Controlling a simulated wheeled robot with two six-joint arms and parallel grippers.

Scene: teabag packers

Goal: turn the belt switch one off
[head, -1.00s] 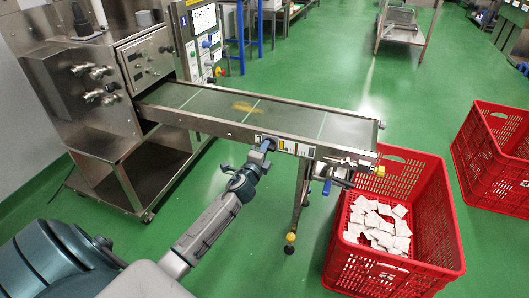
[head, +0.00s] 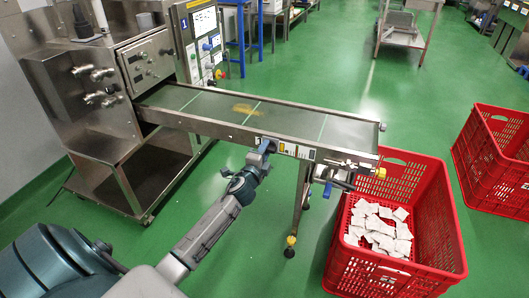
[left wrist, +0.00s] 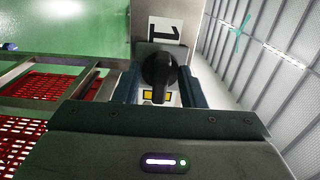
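The belt switch (left wrist: 160,70) is a black rotary knob on a pale plate marked "1", with a yellow label just below it. In the left wrist view its handle points toward the bottom of the picture. My left gripper (left wrist: 160,90) is open, with one blue-grey finger on each side of the knob and gaps between them and the narrow handle. In the head view my left gripper (head: 266,147) is at the near side of the conveyor belt (head: 285,116) and hides the knob there. My right gripper is not in view.
A red crate (head: 440,225) with several white teabags (head: 378,228) stands below the belt's right end. Another red crate (head: 495,160) is at the far right. A steel machine (head: 95,90) with a control panel (head: 203,40) is at the left.

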